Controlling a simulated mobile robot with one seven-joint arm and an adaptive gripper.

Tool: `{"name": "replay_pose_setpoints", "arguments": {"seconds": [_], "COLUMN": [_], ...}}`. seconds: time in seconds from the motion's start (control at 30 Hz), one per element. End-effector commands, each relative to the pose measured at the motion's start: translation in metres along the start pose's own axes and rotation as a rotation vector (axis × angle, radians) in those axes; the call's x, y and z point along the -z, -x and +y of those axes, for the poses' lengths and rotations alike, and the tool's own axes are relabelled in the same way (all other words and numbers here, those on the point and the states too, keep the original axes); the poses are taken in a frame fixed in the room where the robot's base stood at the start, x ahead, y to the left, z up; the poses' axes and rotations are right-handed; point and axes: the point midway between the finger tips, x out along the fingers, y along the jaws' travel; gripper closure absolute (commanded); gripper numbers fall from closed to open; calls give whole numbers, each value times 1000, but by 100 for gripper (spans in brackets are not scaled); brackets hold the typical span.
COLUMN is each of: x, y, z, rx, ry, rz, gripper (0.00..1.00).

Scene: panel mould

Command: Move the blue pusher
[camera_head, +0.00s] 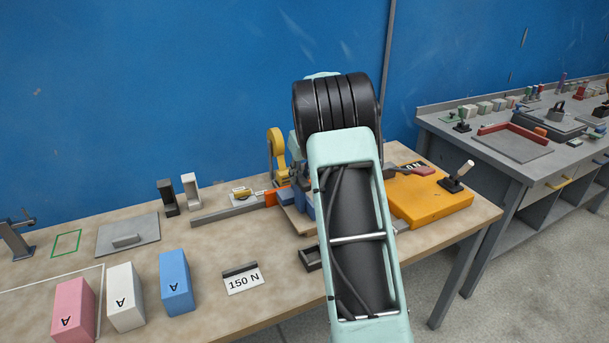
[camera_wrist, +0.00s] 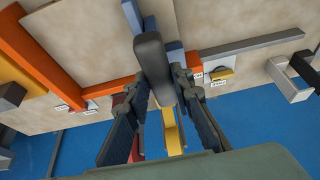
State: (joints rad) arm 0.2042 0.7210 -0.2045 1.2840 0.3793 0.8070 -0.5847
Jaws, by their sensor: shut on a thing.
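In the wrist view my gripper (camera_wrist: 159,78) is closed around a dark grey rounded handle (camera_wrist: 150,58), with one finger on each side. Blue parts of the pusher (camera_wrist: 176,55) show beside and beyond the handle, between orange pieces. How the handle joins the blue part is hidden. In the head view blue of the pusher (camera_head: 308,206) shows just left of my arm, on the wooden table. My arm hides most of the gripper and the grip there.
An orange block (camera_head: 277,198) and a grey rail (camera_head: 225,213) lie left of the pusher. A yellow upright piece (camera_head: 276,147) stands behind. An orange-yellow plate (camera_head: 436,203) is at right. Pink (camera_head: 74,305), white (camera_head: 125,295) and blue (camera_head: 175,282) blocks stand at front left.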

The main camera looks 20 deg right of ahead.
Motion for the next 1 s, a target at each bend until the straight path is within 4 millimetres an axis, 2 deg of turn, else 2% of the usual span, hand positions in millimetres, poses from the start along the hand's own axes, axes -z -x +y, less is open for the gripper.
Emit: {"name": "replay_pose_setpoints", "arguments": {"seconds": [0.4,0.6,0.8,1.0], "x": [-1,-1,-1,-1], "y": [-1,0,0,0], "z": [-112,-157,-183,-191], "rx": [6,5,4,4], "ry": [6,5,2,1], "rz": [-1,-2,-2,-2], "gripper": [100,100,100,100]}}
